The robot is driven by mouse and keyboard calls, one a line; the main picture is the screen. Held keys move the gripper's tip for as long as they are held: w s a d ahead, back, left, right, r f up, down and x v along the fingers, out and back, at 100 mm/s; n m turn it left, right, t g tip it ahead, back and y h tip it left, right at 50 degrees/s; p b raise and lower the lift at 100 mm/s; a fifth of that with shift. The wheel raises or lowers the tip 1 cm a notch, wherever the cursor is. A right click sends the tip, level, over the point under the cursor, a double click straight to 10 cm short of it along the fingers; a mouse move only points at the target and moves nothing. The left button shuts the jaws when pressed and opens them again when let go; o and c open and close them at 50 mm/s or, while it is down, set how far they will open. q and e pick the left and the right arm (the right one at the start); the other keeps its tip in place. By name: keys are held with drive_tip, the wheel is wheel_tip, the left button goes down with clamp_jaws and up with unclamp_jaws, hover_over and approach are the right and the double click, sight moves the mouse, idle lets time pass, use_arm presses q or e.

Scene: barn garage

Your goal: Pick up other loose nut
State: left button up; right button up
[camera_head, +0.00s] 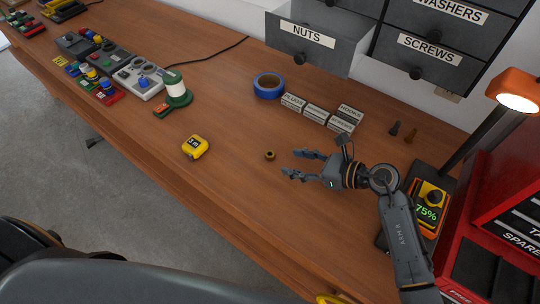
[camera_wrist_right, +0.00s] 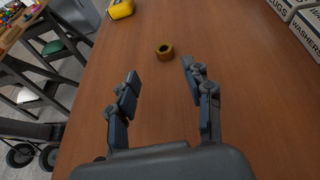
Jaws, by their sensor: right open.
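A small brass-coloured nut (camera_head: 270,155) lies on the wooden workbench. My right gripper (camera_head: 288,164) is just to the right of it, low over the bench, with its fingers open and pointing toward the nut. In the right wrist view the nut (camera_wrist_right: 165,51) lies ahead of the open fingertips (camera_wrist_right: 160,72), with nothing between them. A grey drawer labelled NUTS (camera_head: 310,45) stands pulled open at the back. Its inside is not clearly seen. My left gripper is not in view.
A yellow tape measure (camera_head: 195,147) lies left of the nut. Blue tape (camera_head: 268,86) and small labelled boxes (camera_head: 318,112) stand behind. A lamp (camera_head: 517,90), a device reading 75% (camera_head: 428,213) and a red tool chest (camera_head: 510,190) are at right. Bench around the nut is clear.

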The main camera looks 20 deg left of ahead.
sight(272, 155)
drive_tip(key=x, duration=0.3)
drive_tip(key=shift+w+a+f+b, duration=0.1)
drive_tip(key=shift+w+b, duration=0.15)
drive_tip(key=shift+b, duration=0.15)
drive_tip(key=b+x, duration=0.1)
drive_tip(key=x, duration=0.2)
drive_tip(key=shift+w+a, duration=0.15)
drive_tip(key=shift+w, duration=0.05)
drive_tip(key=shift+a, duration=0.2)
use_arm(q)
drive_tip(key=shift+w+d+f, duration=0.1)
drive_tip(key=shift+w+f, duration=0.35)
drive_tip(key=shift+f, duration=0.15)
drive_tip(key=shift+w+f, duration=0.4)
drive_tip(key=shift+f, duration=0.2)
use_arm(e)
drive_tip(key=shift+d, duration=0.1)
drive_tip(key=shift+c, duration=1.1)
clamp_jaws()
